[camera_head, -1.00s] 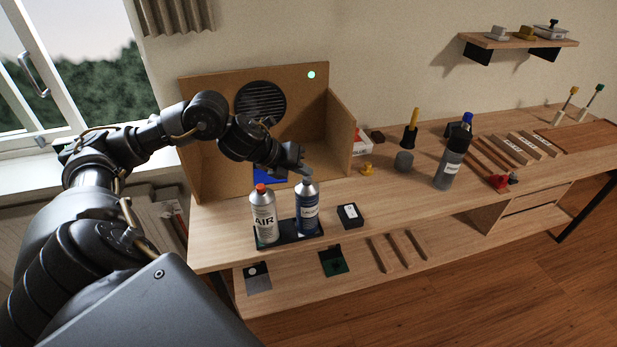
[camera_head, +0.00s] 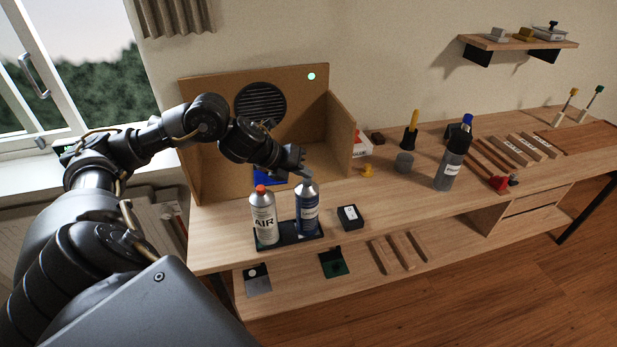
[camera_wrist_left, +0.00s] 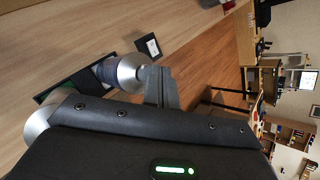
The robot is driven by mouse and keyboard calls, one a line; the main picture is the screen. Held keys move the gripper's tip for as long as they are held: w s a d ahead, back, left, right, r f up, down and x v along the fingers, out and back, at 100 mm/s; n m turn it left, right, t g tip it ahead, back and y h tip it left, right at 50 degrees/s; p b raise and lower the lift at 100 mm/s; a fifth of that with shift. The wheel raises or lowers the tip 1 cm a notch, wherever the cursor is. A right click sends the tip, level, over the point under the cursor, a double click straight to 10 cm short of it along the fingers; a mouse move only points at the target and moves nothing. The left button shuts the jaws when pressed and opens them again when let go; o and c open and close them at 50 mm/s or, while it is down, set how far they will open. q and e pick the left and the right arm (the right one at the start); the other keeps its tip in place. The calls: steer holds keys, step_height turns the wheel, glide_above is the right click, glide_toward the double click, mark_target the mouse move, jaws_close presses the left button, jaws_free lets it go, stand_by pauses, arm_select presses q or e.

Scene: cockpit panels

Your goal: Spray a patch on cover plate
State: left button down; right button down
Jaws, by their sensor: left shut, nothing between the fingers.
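A blue spray can (camera_head: 307,212) and a white can marked AIR with an orange cap (camera_head: 263,218) stand upright in a black holder (camera_head: 288,236) on the bench. A flat blue piece (camera_head: 268,178), possibly the cover plate, is in the open brown booth behind my gripper and is partly hidden. My left gripper (camera_head: 304,169) is shut and empty, just above the blue can's top. In the left wrist view its fingers (camera_wrist_left: 160,86) are beside a silver can top (camera_wrist_left: 128,73); I cannot tell if they touch. My right gripper is not in view.
The brown booth (camera_head: 343,130) has a round vent at its back. A small black box (camera_head: 350,217) lies right of the holder. The bench front between box and bottle is clear.

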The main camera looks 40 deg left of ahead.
mark_target(304, 180)
arm_select(q)
steer(key=shift+r, duration=0.15)
step_height(304, 180, up, 6)
steer(key=p, duration=0.5)
stand_by(2.6)
